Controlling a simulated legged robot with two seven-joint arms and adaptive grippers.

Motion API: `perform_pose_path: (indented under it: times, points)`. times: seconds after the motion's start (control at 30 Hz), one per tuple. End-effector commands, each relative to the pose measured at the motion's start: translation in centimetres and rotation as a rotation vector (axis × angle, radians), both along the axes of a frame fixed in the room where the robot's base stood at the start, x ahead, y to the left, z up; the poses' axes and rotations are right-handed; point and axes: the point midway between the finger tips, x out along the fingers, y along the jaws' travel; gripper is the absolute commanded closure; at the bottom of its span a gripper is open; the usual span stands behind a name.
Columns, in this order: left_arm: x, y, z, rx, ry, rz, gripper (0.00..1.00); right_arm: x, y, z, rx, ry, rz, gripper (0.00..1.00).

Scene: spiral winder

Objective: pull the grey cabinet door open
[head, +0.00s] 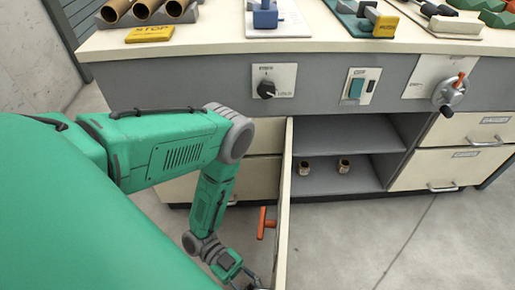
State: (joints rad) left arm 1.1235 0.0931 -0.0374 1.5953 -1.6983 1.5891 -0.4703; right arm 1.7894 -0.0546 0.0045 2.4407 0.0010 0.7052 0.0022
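The cabinet door (284,205) stands swung out toward me, seen nearly edge-on, and looks cream rather than grey. An orange T-shaped handle (265,223) sticks out from its left side. Behind the door the grey cabinet compartment (345,135) is open to view, with a shelf inside. My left gripper (252,284) is low at the bottom edge of the head view, left of the door and below the handle. It is apart from the handle; its fingers are partly cut off, so whether it touches the door is unclear. My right gripper is out of view.
Two small brass cups (303,168) (343,166) stand in the lower compartment. Drawers (462,167) flank it at right. A panel above carries a knob (266,89), a switch (356,88) and a crank (448,94). The floor (390,235) right of the door is clear.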

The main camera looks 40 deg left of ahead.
Motion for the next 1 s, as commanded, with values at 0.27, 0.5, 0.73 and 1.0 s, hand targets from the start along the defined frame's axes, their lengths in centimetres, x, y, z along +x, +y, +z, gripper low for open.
perform_pose_path:
  times: [0.27,0.5,0.73,1.0]
  points:
    - [0.6,0.2,0.0,0.002,-0.009,0.009,0.68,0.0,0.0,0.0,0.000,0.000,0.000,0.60]
    - [0.3,0.2,0.0,0.001,-0.005,0.005,0.68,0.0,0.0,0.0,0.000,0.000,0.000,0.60]
    - [0.4,2.6,-0.1,0.003,-0.004,0.006,0.68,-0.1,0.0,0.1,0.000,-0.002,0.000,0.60]
    - [0.6,8.5,-0.1,0.003,-0.006,0.007,0.68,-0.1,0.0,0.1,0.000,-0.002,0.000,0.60]
